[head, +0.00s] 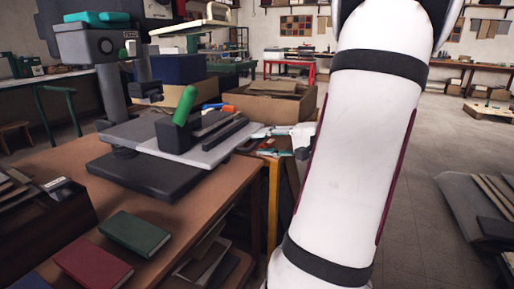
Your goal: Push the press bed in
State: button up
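The press (88,45) is a dark grey machine with a thick column and a teal top, standing on the brown table at left. Its press bed (212,153) is a flat light grey plate that sticks out to the right over a dark base (140,178). A green handle (184,106) stands tilted on a dark block on the bed, and a long dark bar lies along it. My gripper (256,137) shows small, just right of the bed's right end, partly hidden behind my white arm. I cannot tell whether it touches the bed or how far its fingers are apart.
Green (134,232) and red (93,263) books lie on the table front (195,205). A dark box (45,225) is at far left. A cardboard box (270,105) stands behind the bed. Grey sheets (465,205) lie at right; the floor (440,135) between is open.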

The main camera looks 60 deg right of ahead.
aim_at(232, 131)
jog(key=shift+x, duration=1.3)
grip_shut()
jog(key=r+b+x, duration=0.1)
jog(key=x, duration=0.4)
jog(key=r+b+x, duration=0.1)
jog(key=b+x, duration=0.1)
jog(key=x, duration=0.4)
jog(key=r+b+x, duration=0.1)
jog(key=b+x, duration=0.1)
jog(key=x, duration=0.4)
jog(key=shift+w+d+r, duration=0.1)
jog(key=shift+w+r, duration=0.15)
jog(key=shift+w, duration=0.35)
grip_release()
jog(key=shift+s, duration=0.15)
jog(key=v, duration=1.1)
jog(key=shift+s+r, duration=0.1)
jog(key=shift+s, duration=0.25)
